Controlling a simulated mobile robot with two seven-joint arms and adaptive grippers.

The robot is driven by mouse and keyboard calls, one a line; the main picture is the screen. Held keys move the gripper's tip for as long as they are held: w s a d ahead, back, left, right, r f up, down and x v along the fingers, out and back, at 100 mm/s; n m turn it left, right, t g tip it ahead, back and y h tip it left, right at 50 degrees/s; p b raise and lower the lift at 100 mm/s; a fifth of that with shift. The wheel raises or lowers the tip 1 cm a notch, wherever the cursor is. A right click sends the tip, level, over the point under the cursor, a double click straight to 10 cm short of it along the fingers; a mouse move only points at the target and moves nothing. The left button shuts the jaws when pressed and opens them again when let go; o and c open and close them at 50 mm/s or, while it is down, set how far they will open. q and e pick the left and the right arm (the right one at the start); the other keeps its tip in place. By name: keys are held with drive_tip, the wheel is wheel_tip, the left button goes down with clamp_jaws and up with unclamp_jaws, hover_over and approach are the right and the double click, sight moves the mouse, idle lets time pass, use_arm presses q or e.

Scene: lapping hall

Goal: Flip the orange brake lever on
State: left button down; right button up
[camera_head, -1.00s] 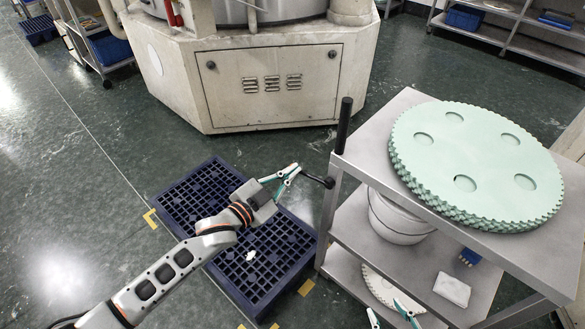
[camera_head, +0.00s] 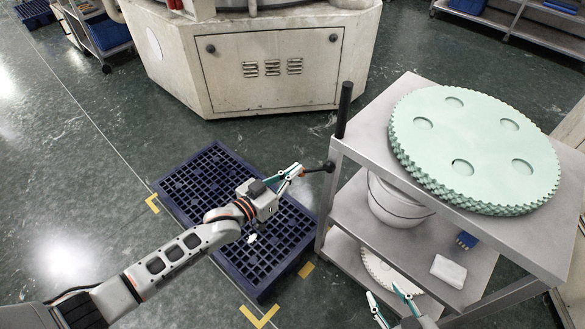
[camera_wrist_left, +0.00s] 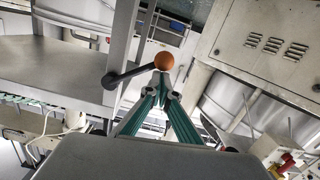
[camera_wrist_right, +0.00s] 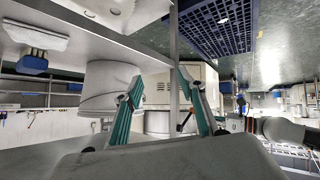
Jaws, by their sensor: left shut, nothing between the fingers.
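The brake lever is a short black arm (camera_head: 318,169) on the side of the cart's near-left post, with an orange ball at its free end. In the head view it points left, slightly down from its hub. The orange ball (camera_wrist_left: 163,61) shows clearly in the left wrist view, with the black arm (camera_wrist_left: 128,74) running left from it. My left gripper (camera_head: 299,171) is shut and empty, its fingertips (camera_wrist_left: 163,88) right at the ball; I cannot tell whether they touch. My right gripper (camera_head: 389,297) is open and empty, low by the cart's lower shelves (camera_wrist_right: 158,86).
The grey cart (camera_head: 375,125) carries stacked pale green toothed discs (camera_head: 480,145). A white bucket (camera_head: 395,205) stands on its middle shelf. A large machine (camera_head: 270,75) stands behind.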

use_arm(q)
drive_tip(key=shift+f, duration=0.1)
use_arm(e)
drive_tip(key=shift+w+r, duration=0.1)
drive_tip(key=shift+w, duration=0.1)
drive_tip(key=shift+s+a, duration=0.1)
drive_tip(key=shift+s, duration=0.05)
use_arm(q)
wheel_tip(320, 180, up, 5)
drive_tip(key=p, duration=0.4)
drive_tip(key=f+v, duration=0.1)
drive_tip(key=v, duration=0.9)
drive_tip(key=shift+s+a+p, duration=0.15)
drive_tip(key=shift+a+p, duration=0.2)
drive_tip(key=shift+a, duration=0.05)
use_arm(e)
drive_tip(key=r, duration=0.1)
drive_tip(key=s+r, duration=0.1)
drive_tip(key=shift+a+r, duration=0.3)
drive_tip(key=shift+a, duration=0.05)
drive_tip(key=shift+r, duration=0.1)
